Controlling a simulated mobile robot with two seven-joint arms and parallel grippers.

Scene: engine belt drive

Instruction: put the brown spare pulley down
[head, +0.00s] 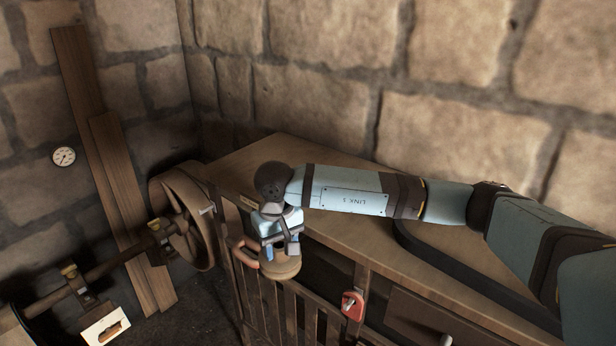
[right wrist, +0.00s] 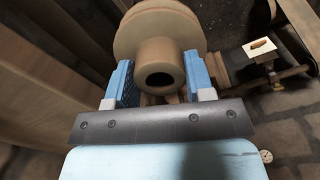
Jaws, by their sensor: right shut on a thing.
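The brown spare pulley (head: 280,266) is a round wooden disc with a hollow hub. My right gripper (head: 281,246) is shut on its hub and holds it in front of the bench's slatted front, below the level of the top. In the right wrist view the pulley (right wrist: 160,58) sits between the two blue fingers, with the hub's dark bore facing the camera. Whether the pulley touches the slats or anything beneath it, I cannot tell. My left gripper is in neither view.
The wooden bench (head: 262,160) has a clear left end; a black belt (head: 450,262) lies on its top. A red padlock-like tag (head: 352,306) hangs on its front. A large wooden wheel (head: 183,212) on a shaft stands left. Planks (head: 118,180) lean on the stone wall.

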